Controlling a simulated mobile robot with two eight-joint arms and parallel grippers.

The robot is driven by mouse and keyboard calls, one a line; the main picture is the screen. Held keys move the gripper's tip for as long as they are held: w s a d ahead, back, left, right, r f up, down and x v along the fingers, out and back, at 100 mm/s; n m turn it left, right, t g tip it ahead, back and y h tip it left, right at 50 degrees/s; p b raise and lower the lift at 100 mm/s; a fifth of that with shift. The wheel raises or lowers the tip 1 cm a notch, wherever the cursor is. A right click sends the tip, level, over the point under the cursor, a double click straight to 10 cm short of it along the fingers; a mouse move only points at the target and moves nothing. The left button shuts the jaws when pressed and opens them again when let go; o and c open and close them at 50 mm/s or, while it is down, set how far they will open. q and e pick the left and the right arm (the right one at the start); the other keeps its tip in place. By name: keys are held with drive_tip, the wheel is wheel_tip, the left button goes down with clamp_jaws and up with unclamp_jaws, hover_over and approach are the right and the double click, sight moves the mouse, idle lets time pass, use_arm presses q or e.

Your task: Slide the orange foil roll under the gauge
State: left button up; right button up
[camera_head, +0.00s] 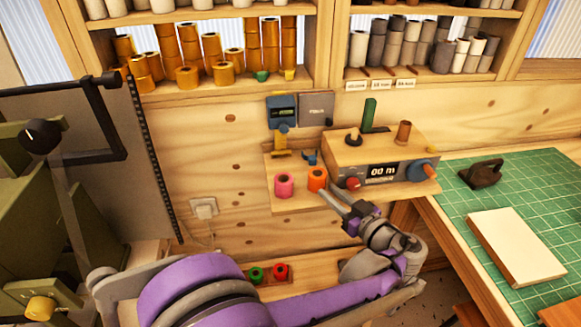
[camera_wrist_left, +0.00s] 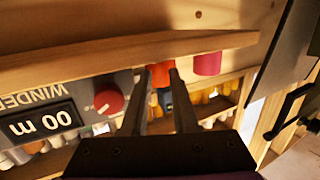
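The orange foil roll (camera_head: 317,179) stands upright near the front of the wooden shelf, just right of a pink roll (camera_head: 284,185). My left gripper (camera_head: 329,191) reaches in from the front right, fingertips at the orange roll. In the left wrist view the fingers are apart, with the orange roll (camera_wrist_left: 160,73) between or just beyond their tips; contact is unclear. My right gripper is not in view.
A winder box (camera_head: 383,172) reading "00 m" stands close right of the roll, with a red knob (camera_head: 352,184). A small blue object (camera_head: 310,158) lies behind the roll. A green cutting mat (camera_head: 535,190) is at right.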

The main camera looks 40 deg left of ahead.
sight(307, 191)
use_arm(q)
drive_tip(key=shift+s+a+r+p+x, duration=0.2)
drive_tip(key=shift+s+x, duration=0.25)
drive_tip(key=shift+x, duration=1.8)
drive_tip(key=shift+s+a+r+p+x, duration=0.2)
drive_tip(key=shift+s+x, duration=0.25)
drive_tip(key=shift+x, duration=1.85)
drive_tip(key=shift+s+a+r+x, duration=0.1)
drive_tip(key=shift+s+r+x, duration=0.3)
drive_tip(key=shift+x, duration=1.85)
drive_tip(key=shift+f+v, duration=0.25)
drive_tip(key=shift+v, duration=1.5)
drive_tip(key=shift+f+v, duration=0.2)
drive_tip(key=shift+v, duration=1.6)
